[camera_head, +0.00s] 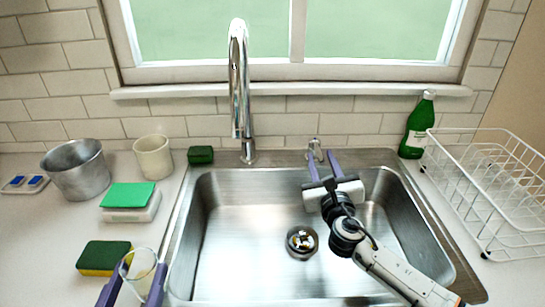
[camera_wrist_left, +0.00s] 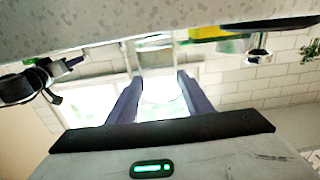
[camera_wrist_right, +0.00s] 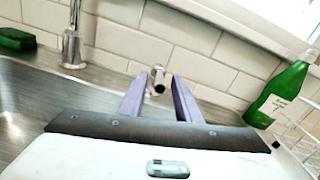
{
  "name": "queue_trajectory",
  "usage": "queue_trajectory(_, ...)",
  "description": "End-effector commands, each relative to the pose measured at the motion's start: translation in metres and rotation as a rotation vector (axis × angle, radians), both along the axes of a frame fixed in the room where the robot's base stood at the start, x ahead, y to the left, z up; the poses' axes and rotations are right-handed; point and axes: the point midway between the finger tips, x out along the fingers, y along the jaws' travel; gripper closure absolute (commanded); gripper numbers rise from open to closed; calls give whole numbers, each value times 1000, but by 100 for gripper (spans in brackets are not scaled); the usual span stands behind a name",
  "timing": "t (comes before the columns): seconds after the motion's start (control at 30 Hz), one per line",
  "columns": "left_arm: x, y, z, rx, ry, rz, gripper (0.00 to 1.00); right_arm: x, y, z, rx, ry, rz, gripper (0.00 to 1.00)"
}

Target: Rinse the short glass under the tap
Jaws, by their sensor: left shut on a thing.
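The short glass (camera_head: 140,264) is clear and held at the lower left, over the counter by the sink's left edge. My left gripper (camera_head: 135,280) is shut on it, one finger on each side; the left wrist view shows the glass (camera_wrist_left: 160,90) between the fingers. The chrome tap (camera_head: 238,80) arches at the back of the sink (camera_head: 240,225), and no water shows from its spout. A small chrome lever (camera_head: 314,150) stands right of it. My right gripper (camera_head: 322,163) is open, its fingers apart, with the lever (camera_wrist_right: 157,78) showing between their tips in the right wrist view.
A metal bucket (camera_head: 76,170), a cream cup (camera_head: 153,157), a green-topped block (camera_head: 130,200) and a yellow-green sponge (camera_head: 103,258) stand on the left counter. A green bottle (camera_head: 417,128) and white dish rack (camera_head: 490,190) are at right. The sink basin is empty.

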Motion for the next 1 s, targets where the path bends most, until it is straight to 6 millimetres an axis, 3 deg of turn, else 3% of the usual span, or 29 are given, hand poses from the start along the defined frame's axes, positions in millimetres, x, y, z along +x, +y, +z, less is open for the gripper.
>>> queue_trajectory(0.43, 0, 0, 0, 0, -4, 0, 86, 11, 0, 0, 1, 0, 1, 70)
queue_trajectory(0.47, 0, 0, 0, 0, -4, 0, 86, 11, 1, 0, 1, 0, 1, 71)
queue_trajectory(0.63, 0, 0, 0, 0, -4, 0, 86, 11, 0, 0, 0, 0, 1, 100)
queue_trajectory(1.0, 0, 0, 4, 0, -4, 0, 86, 12, -7, 2, -5, -2, 53, 100)
